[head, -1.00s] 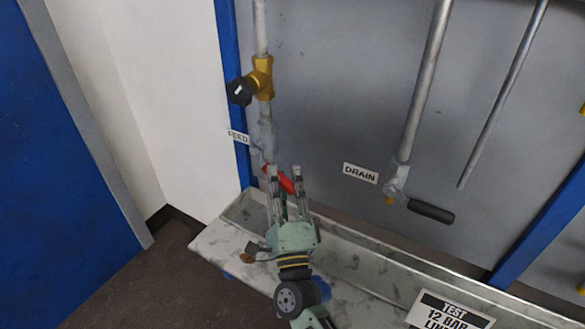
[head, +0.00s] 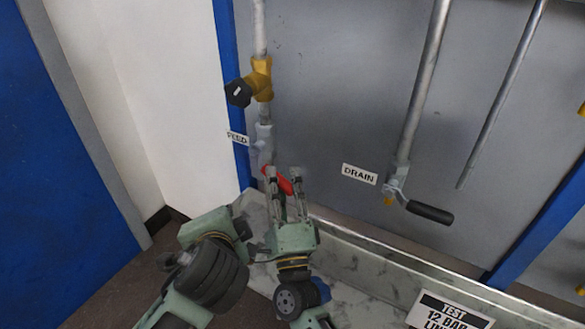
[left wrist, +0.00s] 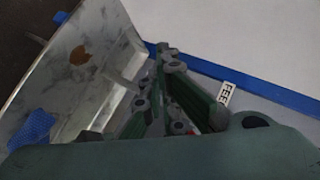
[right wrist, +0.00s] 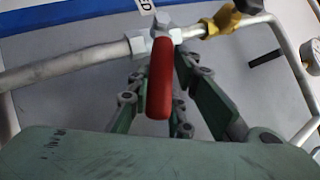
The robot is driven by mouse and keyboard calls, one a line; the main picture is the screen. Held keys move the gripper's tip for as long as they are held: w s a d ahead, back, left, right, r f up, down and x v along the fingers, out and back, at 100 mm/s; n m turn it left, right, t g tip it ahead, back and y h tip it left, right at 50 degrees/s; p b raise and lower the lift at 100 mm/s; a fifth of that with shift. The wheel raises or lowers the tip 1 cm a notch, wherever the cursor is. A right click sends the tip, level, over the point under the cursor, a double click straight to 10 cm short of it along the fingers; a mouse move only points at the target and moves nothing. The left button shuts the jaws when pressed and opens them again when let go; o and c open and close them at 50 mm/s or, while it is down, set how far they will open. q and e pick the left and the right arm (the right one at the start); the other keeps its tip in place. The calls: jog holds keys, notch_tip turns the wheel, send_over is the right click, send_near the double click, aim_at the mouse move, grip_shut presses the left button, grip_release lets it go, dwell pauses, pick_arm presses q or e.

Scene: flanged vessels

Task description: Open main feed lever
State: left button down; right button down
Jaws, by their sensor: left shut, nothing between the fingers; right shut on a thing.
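The red feed lever handle (head: 284,185) sits on the grey vertical pipe below the FEED label (head: 238,138). It also shows large in the right wrist view (right wrist: 160,80), joined to the metal valve body (right wrist: 140,44). My right gripper (head: 284,174) is shut on the red handle, one finger on each side of it. My left gripper (left wrist: 163,55) is shut and empty in the left wrist view, with the FEED label (left wrist: 226,93) to the right of its fingers.
A yellow valve with a black knob (head: 240,92) is above on the same pipe. The black-handled DRAIN lever (head: 430,211) is to the right, by the DRAIN label (head: 359,174). A marbled trough (head: 360,250) runs below the grey panel (head: 330,90). A blue post stands left.

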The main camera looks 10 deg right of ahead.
jog(key=shift+a+f, duration=0.1)
jog(key=shift+f, duration=0.35)
pick_arm(q)
jog(key=s+d+r+n+t+h, duration=0.1)
jog(key=s+d+r+h, duration=0.1)
jog(key=d+r+h, duration=0.4)
jog(key=s+d+r+n+h, duration=0.1)
jog(key=s+d+r, duration=0.1)
jog(key=d+r, duration=0.65)
jog(key=w+f, duration=0.2)
jog(key=w, duration=0.1)
jog(key=w+d+f, duration=0.1)
jog(key=w+f, duration=0.3)
jog(key=w, duration=0.1)
jog(key=shift+w+d, duration=0.35)
jog(key=shift+a+f, duration=0.15)
jog(key=shift+f, duration=0.2)
